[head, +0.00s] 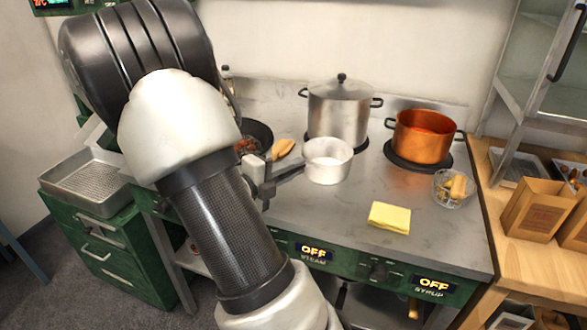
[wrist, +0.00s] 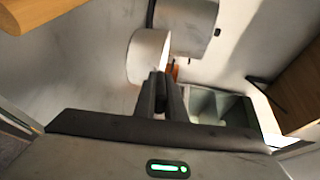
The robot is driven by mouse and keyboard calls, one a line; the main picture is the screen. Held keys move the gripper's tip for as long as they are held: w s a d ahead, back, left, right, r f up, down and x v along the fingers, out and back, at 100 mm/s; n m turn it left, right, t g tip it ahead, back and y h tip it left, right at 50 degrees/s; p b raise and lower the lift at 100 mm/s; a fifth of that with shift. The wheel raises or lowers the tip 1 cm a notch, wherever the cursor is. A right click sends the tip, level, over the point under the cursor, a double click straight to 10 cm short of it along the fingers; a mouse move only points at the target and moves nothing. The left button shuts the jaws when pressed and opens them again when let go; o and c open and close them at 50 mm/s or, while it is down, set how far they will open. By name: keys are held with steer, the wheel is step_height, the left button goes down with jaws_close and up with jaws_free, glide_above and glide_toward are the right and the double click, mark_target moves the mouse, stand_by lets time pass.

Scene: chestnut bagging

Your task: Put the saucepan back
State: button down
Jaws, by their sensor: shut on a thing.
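The saucepan (head: 328,163) is small and white with a dark handle pointing left. In the head view it appears over the middle of the steel counter, in front of the tall steel pot. My gripper (head: 263,178) is shut on its handle, to the left of the pan body. In the wrist view the saucepan (wrist: 148,56) lies just beyond the tips of my gripper (wrist: 166,90). The pan looks roughly upright. I cannot tell whether its base touches the counter. Its inside shows pale, and part of the handle is hidden by the gripper.
The lidded steel pot (head: 339,108) and the copper pot (head: 422,137) stand on burners behind. A dark pan (head: 258,134) is partly hidden by my arm. The counter's front middle (head: 335,215) is clear.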

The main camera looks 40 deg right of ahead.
steer(key=c, duration=1.8)
jaws_free()
